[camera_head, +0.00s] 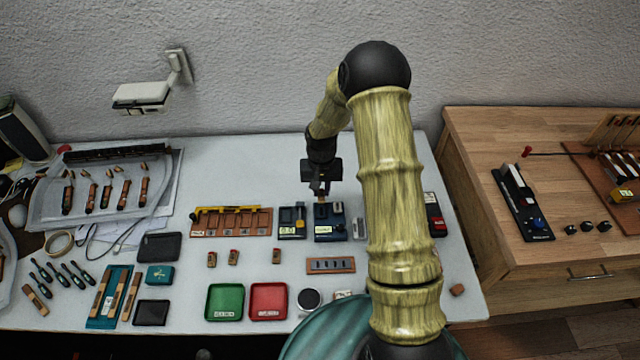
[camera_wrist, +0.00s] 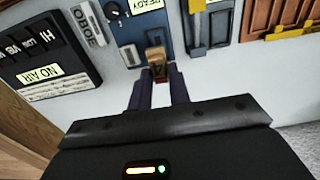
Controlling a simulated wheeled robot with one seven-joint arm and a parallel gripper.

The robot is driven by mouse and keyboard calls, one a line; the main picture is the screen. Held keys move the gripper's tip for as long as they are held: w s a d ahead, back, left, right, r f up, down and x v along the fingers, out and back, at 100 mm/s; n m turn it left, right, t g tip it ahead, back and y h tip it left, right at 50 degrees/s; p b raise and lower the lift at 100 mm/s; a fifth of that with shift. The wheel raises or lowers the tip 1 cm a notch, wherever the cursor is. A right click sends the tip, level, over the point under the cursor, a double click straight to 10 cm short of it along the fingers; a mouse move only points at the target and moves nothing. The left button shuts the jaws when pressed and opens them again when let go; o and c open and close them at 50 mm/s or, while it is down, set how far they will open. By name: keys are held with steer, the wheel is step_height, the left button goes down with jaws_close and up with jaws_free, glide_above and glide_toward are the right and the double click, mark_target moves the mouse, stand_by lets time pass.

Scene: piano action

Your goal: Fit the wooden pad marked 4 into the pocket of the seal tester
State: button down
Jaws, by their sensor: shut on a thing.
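My gripper (camera_head: 320,190) points down over the back of a dark blue device (camera_head: 330,234) with a pale label, which I take to be the seal tester. In the wrist view my gripper (camera_wrist: 157,88) is shut on a small wooden pad (camera_wrist: 157,70) marked 4. The pad is at the near edge of the blue tester (camera_wrist: 133,30), whose label reads READY.
A blue device with a yellow slider (camera_head: 292,222) stands close on the left, and a small grey block (camera_head: 358,229) close on the right. A black NO AIR device (camera_wrist: 45,70) is farther off. Small wooden pieces (camera_head: 233,257) and green (camera_head: 225,301) and red (camera_head: 268,301) trays lie in front.

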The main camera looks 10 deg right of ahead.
steer(key=shift+f, duration=0.15)
steer(key=shift+f+b, duration=1.95)
steer(key=shift+f, duration=0.7)
steer(key=shift+f, duration=0.3)
stand_by(0.8)
steer(key=c, duration=1.2)
jaws_free()
steer(key=shift+c, duration=0.2)
steer(key=shift+r+p, duration=2.55)
steer(key=shift+r, duration=0.95)
